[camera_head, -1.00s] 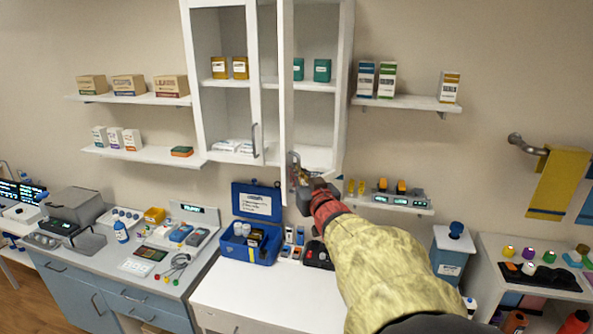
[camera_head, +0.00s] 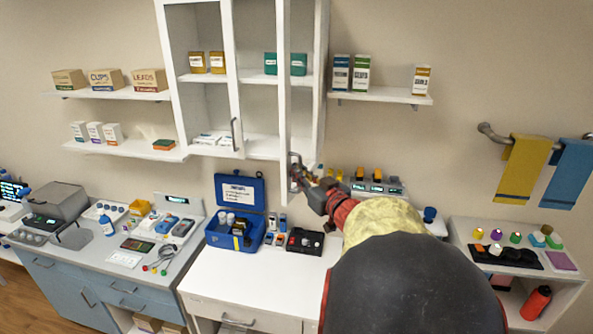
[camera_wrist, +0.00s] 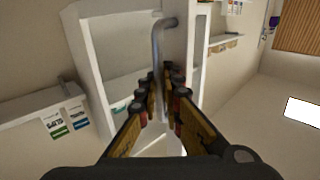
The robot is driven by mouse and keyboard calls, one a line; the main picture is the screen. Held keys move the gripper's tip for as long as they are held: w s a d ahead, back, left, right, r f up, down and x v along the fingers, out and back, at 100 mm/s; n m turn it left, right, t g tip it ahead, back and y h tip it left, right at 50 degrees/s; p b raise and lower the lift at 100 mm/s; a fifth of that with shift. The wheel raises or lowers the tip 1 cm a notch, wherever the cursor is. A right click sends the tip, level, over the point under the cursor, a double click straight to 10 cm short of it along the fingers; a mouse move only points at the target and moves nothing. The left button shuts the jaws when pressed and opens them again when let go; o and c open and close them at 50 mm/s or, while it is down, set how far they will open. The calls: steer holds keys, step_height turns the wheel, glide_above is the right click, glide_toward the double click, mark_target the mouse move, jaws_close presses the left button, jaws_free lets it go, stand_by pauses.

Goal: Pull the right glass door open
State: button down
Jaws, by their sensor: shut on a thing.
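The right glass door (camera_head: 283,90) of the white wall cabinet (camera_head: 318,80) stands swung outward, seen nearly edge-on in the head view. Its grey bar handle (camera_wrist: 158,50) runs between my fingers in the wrist view. My gripper (camera_head: 297,172) is shut on this handle near the door's lower end; the wrist view shows both fingers (camera_wrist: 163,88) close around the bar. The left glass door (camera_head: 236,80) has its own handle (camera_head: 234,134) and is apart from my gripper. Part of the right compartment shows beside the open door, with teal boxes (camera_head: 299,64) on a shelf.
A wall shelf with boxes (camera_head: 380,96) is right of the cabinet. Below are a low shelf with a device (camera_head: 378,188), a blue case (camera_head: 236,232) and a white counter (camera_head: 245,285). Towels (camera_head: 523,168) hang at the right. The wall between is bare.

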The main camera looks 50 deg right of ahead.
steer(key=c, duration=2.3)
jaws_free()
steer(key=shift+s+a, duration=0.1)
steer(key=shift+a, duration=0.05)
steer(key=v, duration=1.2)
